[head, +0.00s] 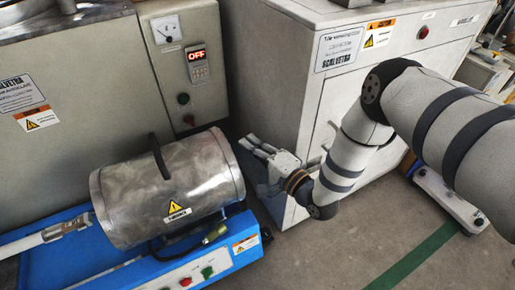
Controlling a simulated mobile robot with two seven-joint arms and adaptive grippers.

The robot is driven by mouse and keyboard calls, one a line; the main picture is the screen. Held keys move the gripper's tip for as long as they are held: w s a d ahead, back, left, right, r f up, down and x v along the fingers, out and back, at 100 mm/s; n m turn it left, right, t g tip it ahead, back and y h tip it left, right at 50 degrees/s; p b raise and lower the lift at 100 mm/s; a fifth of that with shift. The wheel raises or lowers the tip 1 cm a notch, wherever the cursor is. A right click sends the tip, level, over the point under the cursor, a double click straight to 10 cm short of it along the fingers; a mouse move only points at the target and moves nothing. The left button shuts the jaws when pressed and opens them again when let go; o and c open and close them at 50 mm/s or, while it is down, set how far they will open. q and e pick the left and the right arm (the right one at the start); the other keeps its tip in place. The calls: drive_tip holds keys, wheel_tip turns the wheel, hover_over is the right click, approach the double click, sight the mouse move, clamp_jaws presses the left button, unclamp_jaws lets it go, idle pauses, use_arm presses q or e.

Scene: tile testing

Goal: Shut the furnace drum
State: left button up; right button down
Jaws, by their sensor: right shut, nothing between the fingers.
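The furnace drum (165,190) is a grey metal cylinder lying on its side on a blue base (75,262) in the head view. It has a dark curved handle (160,157) on its upper side and a yellow warning label on its front. I see no open gap on the side facing me; its far side is hidden. My right gripper (254,146) is just right of the drum's right end, fingers pointing left, shut and empty. It appears apart from the drum and handle.
A grey control cabinet (85,90) with a red "OFF" display (196,55) stands behind the drum. A white cabinet (275,75) stands behind my right arm. The blue base carries red and green buttons (207,272) in front. Bare floor (330,250) lies at the lower right.

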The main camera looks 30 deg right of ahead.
drive_tip(key=b+x, duration=0.1)
drive_tip(key=x, duration=0.4)
drive_tip(key=shift+w+a+f, duration=0.1)
drive_tip(key=shift+w, duration=0.25)
